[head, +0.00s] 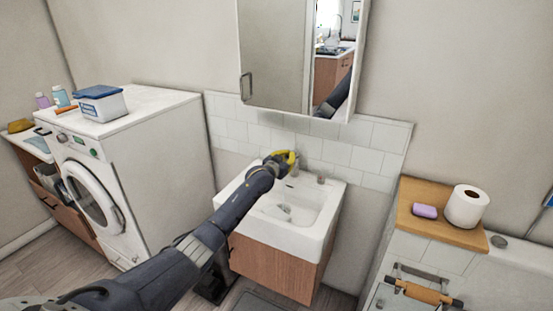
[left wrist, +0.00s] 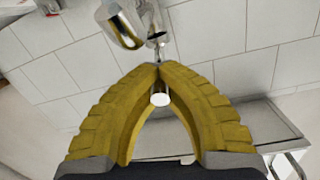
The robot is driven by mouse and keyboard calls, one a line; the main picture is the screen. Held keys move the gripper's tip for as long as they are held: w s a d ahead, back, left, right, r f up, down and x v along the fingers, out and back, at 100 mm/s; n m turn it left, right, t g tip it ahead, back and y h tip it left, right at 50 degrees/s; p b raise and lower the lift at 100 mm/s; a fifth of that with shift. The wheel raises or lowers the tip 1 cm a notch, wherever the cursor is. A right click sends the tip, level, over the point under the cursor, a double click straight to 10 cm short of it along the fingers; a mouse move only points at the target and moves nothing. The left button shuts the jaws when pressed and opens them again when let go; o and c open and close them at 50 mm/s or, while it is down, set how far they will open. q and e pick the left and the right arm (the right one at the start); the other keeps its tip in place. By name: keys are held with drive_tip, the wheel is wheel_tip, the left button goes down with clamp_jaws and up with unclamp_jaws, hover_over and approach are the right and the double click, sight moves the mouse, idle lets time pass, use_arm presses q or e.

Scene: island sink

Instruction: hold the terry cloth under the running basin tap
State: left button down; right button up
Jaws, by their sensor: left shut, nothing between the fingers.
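My left gripper (head: 284,160), with yellow fingers, is over the back of the white basin (head: 318,238), at the tap. In the left wrist view its fingertips (left wrist: 158,66) meet and nothing is between them. The chrome tap (left wrist: 122,26) is just beyond the fingertips there; in the head view the gripper largely covers it. An orange-tan cloth (head: 422,292) hangs on a rail at the lower right, and a mustard folded item (head: 20,126) lies at the far left; I cannot tell which is the terry cloth. My right gripper is out of view.
A washing machine (head: 160,155) with a blue-lidded box (head: 101,105) on it stands left of the basin. A mirror cabinet (head: 290,60) hangs above. A wooden-topped unit (head: 455,222) at right bears purple soap (head: 424,211) and a paper roll (head: 467,207).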

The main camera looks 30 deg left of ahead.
use_arm(q)
drive_tip(key=c, duration=2)
unclamp_jaws()
drive_tip(key=shift+r, duration=0.1)
drive_tip(key=o, duration=0.6)
drive_tip(key=shift+o, duration=0.2)
drive_tip(key=shift+s, duration=0.1)
drive_tip(key=s+r, duration=0.1)
drive_tip(key=s, duration=1)
drive_tip(key=shift+s, duration=0.4)
drive_tip(key=shift+r, duration=0.1)
drive_tip(key=o, duration=0.8)
